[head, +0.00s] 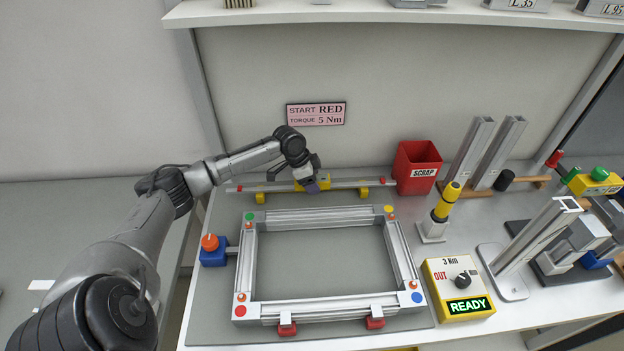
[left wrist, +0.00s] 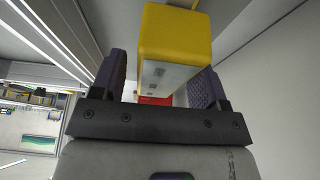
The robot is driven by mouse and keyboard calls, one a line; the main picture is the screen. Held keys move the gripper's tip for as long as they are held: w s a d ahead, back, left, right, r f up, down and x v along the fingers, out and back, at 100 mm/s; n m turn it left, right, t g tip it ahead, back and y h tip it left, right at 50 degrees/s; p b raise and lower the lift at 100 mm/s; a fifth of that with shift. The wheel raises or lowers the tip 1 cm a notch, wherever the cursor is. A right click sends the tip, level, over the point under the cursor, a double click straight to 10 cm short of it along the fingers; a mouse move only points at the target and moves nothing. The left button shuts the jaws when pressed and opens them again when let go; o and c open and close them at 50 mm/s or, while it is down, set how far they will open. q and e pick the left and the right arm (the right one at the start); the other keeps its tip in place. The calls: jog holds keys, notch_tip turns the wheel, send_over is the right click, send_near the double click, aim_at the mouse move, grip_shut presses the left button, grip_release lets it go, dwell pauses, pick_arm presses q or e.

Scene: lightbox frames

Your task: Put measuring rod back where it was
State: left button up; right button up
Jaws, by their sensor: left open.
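The measuring rod (head: 345,184) is a long thin silver bar with red ends, lying level across two yellow rests (head: 260,197) at the back of the bench. A yellow block (head: 324,180) sits at its middle. My left gripper (head: 312,187) is at this block, with purple finger pads. In the left wrist view the yellow block (left wrist: 174,38) stands between the two spread fingers (left wrist: 160,85), and I see room beside it. The gripper partly hides the rod's middle in the head view. My right gripper is not in view.
A silver frame (head: 322,216) with coloured corner dots lies in front of the rod. A red scrap bin (head: 416,168) stands close to the rod's right end. A yellow screwdriver (head: 446,200) and a torque box (head: 458,287) reading READY are at the right. A sign (head: 316,114) hangs behind.

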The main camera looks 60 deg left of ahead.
pick_arm(q)
jog(key=shift+r, duration=0.3)
jog(key=p+v, duration=0.1)
jog(key=v, duration=0.9)
jog(key=shift+s+a+r, duration=0.1)
jog(key=shift+s+r, duration=0.05)
jog(key=shift+r, duration=0.1)
jog(key=shift+s+r+p, duration=0.15)
jog(key=shift+r+p, duration=0.15)
jog(key=shift+r, duration=0.3)
dwell(0.7)
dwell(0.7)
